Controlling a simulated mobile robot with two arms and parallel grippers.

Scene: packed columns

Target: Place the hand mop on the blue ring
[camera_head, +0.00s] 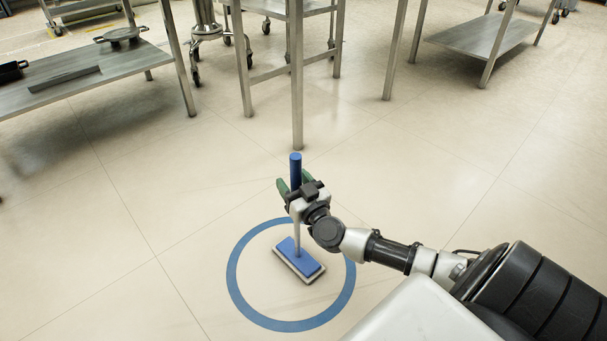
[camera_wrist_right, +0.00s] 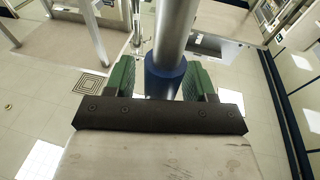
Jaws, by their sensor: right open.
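The hand mop has a blue flat head (camera_head: 298,258) with a pale pad under it, a pale pole and a blue grip (camera_head: 295,165) at the top. It stands upright, its head inside the blue ring (camera_head: 234,285) on the floor and looking to rest there. My right gripper (camera_head: 295,184) is at the blue grip, with its green fingers on either side. In the right wrist view the jaws (camera_wrist_right: 163,80) are open around the pole (camera_wrist_right: 172,35) and blue collar, with gaps beside it. My left gripper is out of view.
A steel table leg (camera_head: 297,90) stands just behind the mop. A low steel shelf (camera_head: 90,75) with pans is at the upper left, another shelf (camera_head: 480,38) at the upper right. The tiled floor around the ring is clear.

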